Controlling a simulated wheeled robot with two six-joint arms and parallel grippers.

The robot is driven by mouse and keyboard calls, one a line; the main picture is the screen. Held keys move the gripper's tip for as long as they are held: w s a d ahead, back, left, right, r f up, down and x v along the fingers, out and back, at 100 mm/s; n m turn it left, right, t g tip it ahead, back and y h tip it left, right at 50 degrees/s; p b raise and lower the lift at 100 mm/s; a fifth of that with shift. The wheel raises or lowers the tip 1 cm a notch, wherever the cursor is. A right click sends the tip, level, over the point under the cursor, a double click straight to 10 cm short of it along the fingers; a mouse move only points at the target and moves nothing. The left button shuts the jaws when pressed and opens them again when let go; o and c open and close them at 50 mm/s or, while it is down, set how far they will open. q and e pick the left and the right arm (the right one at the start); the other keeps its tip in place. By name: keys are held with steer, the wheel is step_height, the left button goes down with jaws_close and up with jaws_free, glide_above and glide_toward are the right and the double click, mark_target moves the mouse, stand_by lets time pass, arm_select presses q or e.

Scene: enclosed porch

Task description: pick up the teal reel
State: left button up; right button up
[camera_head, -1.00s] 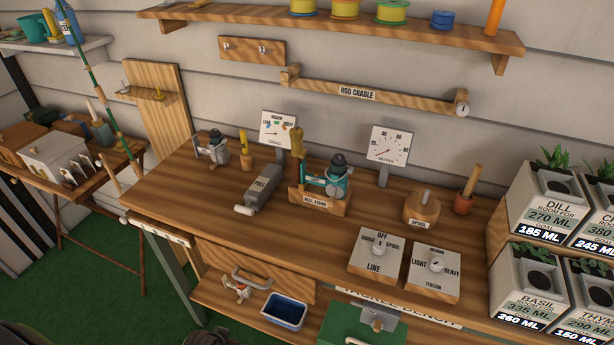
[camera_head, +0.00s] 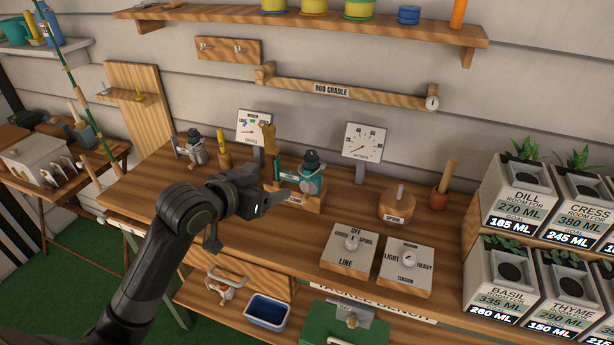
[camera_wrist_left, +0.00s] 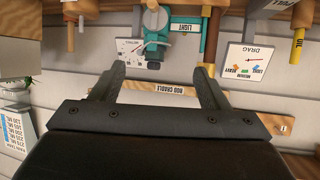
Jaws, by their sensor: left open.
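The teal reel (camera_head: 313,180), with a dark knob on top, sits on the wooden reel stand (camera_head: 308,205) on the bench. My left gripper (camera_head: 274,195) is just left of the reel and its stand, with its fingers pointing toward them, and it hides part of the stand. In the left wrist view the picture is upside down; the teal reel (camera_wrist_left: 154,42) shows beyond and between the open fingers (camera_wrist_left: 161,72), with a label reading LIGHT beside it. The jaws hold nothing. My right gripper is not in view.
A meter dial sign (camera_head: 362,142), a round wooden spool block (camera_head: 397,204) and the LINE box (camera_head: 349,248) and tension box (camera_head: 406,264) stand to the right. A grey reel (camera_head: 194,148) stands at the left.

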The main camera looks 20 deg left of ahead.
mark_target(306, 169)
arm_select(q)
steer(key=shift+h, duration=0.3)
steer(key=w+d, duration=0.1)
steer(key=w, duration=0.2)
steer(key=w+d+f+p, duration=0.1)
steer(key=w, duration=0.3)
steer(key=w+d+f, duration=0.1)
steer(key=w+d, duration=0.1)
steer(key=w, duration=0.2)
steer(key=shift+w+p, duration=0.1)
steer(key=shift+p, duration=0.2)
steer(key=shift+a+f+p+x, duration=0.15)
steer(key=shift+p+x, duration=0.1)
steer(key=shift+x, duration=0.65)
steer(key=shift+f+p+x, duration=0.15)
steer(key=shift+p+x, duration=0.1)
steer(key=shift+x, duration=0.65)
steer(key=shift+a+f+p+x, duration=0.1)
steer(key=shift+p+x, duration=0.15)
steer(key=shift+x, duration=0.6)
steer(key=shift+d, duration=0.1)
steer(key=c, duration=1.2)
